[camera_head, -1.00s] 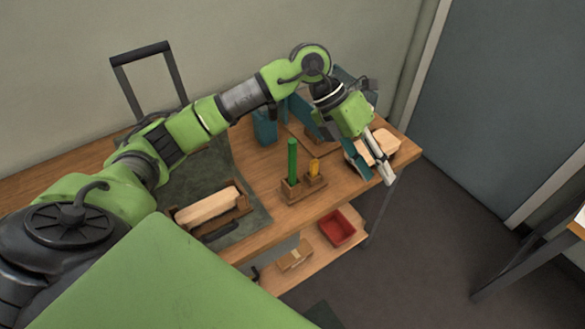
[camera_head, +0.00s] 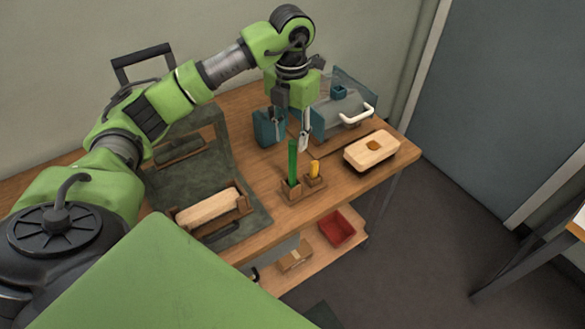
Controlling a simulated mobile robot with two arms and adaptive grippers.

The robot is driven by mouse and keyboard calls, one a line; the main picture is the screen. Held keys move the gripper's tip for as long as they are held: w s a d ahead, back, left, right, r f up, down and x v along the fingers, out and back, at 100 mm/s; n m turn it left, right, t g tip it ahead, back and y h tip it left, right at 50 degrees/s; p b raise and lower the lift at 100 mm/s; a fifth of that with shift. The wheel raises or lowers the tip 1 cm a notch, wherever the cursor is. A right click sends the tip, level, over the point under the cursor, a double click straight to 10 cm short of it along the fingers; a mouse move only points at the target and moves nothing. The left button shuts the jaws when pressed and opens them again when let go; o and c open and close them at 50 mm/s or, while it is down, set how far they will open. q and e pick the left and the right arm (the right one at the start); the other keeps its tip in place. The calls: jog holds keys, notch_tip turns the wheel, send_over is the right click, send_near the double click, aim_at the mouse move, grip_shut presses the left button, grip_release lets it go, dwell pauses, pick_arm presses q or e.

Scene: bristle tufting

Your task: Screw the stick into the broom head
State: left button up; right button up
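A green stick (camera_head: 292,166) stands upright in a small wooden holder (camera_head: 291,193), with a short yellow peg (camera_head: 314,169) beside it. A pale wooden block (camera_head: 380,153) with a brown spot on top lies at the table's right end. Another pale block (camera_head: 207,208) rests in a wooden cradle on the left. I cannot tell for sure which block is the broom head. My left gripper (camera_head: 304,142) points down just behind and right of the green stick's top. Its fingers overlap in this view, so its opening is unclear. My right gripper is out of view.
A teal box (camera_head: 269,127) and a grey-teal device with a white handle (camera_head: 357,116) stand at the back. A dark mat (camera_head: 165,185) covers the table's left part. A red tray (camera_head: 338,230) and a small carton (camera_head: 294,257) sit on the lower shelf.

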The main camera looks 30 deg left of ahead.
aim_at(292, 164)
pick_arm(q)
notch_tip(292, 164, down, 6)
jog(key=shift+r+p, duration=0.15)
jog(key=shift+p, duration=0.3)
jog(key=f+p, duration=0.1)
jog(key=f, duration=0.1)
jog(key=f+p, duration=0.1)
jog(key=f, duration=0.1)
jog(key=shift+w+a+f, duration=0.1)
jog(key=shift+w+f, duration=0.1)
jog(key=shift+f, duration=0.45)
jog(key=shift+c, duration=0.3)
grip_shut()
